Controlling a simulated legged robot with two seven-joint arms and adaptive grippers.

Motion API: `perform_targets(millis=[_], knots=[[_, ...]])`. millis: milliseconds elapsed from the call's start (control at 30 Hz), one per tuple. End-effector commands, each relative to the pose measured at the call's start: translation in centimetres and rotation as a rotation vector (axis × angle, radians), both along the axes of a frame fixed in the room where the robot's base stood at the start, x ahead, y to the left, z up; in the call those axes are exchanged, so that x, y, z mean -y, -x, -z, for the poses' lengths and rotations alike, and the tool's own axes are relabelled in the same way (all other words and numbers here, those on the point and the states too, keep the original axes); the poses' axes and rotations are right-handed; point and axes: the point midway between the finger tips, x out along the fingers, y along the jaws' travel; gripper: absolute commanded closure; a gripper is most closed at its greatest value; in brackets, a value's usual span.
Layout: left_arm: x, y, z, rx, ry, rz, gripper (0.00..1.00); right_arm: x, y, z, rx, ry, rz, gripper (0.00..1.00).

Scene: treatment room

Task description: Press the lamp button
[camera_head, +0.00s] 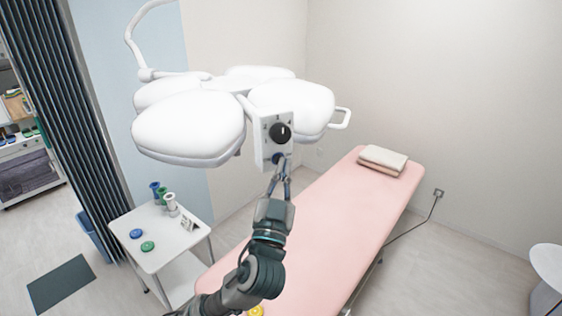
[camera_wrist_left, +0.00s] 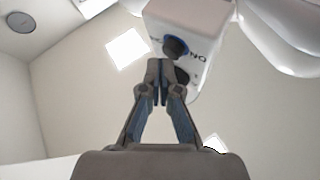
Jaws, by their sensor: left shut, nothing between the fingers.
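The surgical lamp (camera_head: 190,128) has several white rounded heads and hangs over the bed. Its white control box (camera_head: 262,150) carries a black dial (camera_head: 280,131) and, below it, a small dark blue button (camera_head: 277,158). In the left wrist view the box (camera_wrist_left: 205,22) shows the blue-ringed button (camera_wrist_left: 176,46), lettering beside it, and part of the dark dial. My left gripper (camera_head: 283,164) is shut and empty, its tips just below the button; it also shows in the left wrist view (camera_wrist_left: 157,66). I cannot tell whether the tips touch the box. My right gripper is not in view.
A pink treatment bed (camera_head: 330,205) with a folded towel (camera_head: 382,160) lies below the lamp. A white side table (camera_head: 185,238) with bottles and small round items stands at the left. A dark curtain (camera_head: 75,120) hangs at far left. A round white table (camera_head: 550,262) is at far right.

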Motion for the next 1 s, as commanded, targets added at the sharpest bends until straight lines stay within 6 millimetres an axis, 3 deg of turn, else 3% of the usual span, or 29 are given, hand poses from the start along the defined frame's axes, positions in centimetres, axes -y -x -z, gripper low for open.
perform_targets(millis=[333, 733, 1000], knots=[[-1.0, -0.1, 0.0, 0.0, 0.006, -0.003, 1.0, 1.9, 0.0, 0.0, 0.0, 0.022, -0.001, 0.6], [-0.6, -0.4, 0.0, 0.0, 0.003, -0.001, 1.0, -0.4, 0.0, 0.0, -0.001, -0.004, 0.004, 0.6], [0.4, -0.1, 0.0, -0.002, 0.003, 0.002, 1.0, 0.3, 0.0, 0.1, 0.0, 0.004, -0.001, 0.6]])
